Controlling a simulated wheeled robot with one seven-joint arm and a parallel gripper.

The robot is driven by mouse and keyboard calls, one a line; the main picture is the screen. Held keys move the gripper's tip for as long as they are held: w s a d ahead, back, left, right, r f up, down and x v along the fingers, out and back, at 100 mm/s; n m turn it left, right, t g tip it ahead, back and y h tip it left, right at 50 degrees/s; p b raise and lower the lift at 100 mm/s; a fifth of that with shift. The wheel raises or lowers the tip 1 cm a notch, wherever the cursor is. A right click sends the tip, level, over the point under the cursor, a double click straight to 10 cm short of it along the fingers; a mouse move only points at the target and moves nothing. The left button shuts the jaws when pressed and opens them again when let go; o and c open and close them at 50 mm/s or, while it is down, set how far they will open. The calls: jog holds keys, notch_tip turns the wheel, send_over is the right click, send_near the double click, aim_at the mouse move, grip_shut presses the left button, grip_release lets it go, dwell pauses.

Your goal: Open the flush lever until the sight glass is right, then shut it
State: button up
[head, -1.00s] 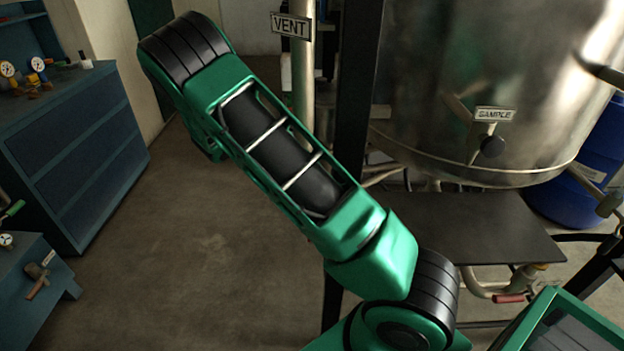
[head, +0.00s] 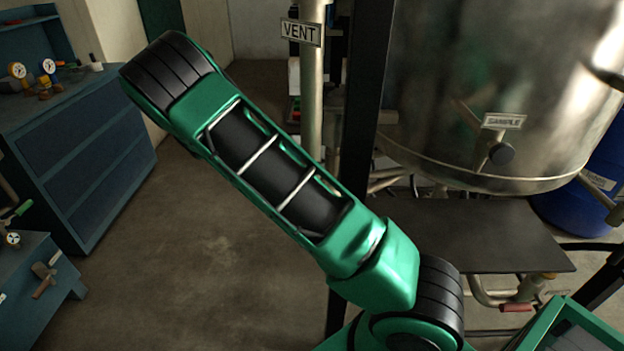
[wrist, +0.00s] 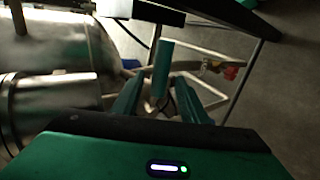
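My gripper (wrist: 158,80) shows in the wrist view with its two teal fingers apart; it is open. A teal upright bar (wrist: 162,65) shows between the fingers, with gaps on both sides; I cannot tell whether it is a lever handle. A red handle (head: 516,307) sits on the pipework under the tank in the head view. A red part (wrist: 230,73) also shows on piping in the wrist view, to the right of my fingers. No label marks a flush lever, and I cannot make out a sight glass. My gripper is outside the head view.
A large metal tank (head: 450,90) stands at right, with a SAMPLE tag (head: 503,121) and black knob (head: 501,154). A VENT sign (head: 301,32) hangs on a pipe beside a dark post (head: 366,120). A dark shelf (head: 490,235) lies below the tank. Blue cabinets (head: 85,165) stand left; floor between is clear.

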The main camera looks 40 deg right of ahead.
jog(key=v, duration=0.3)
jog(key=shift+w+a+r, duration=0.15)
jog(key=shift+a, duration=0.1)
dwell(0.4)
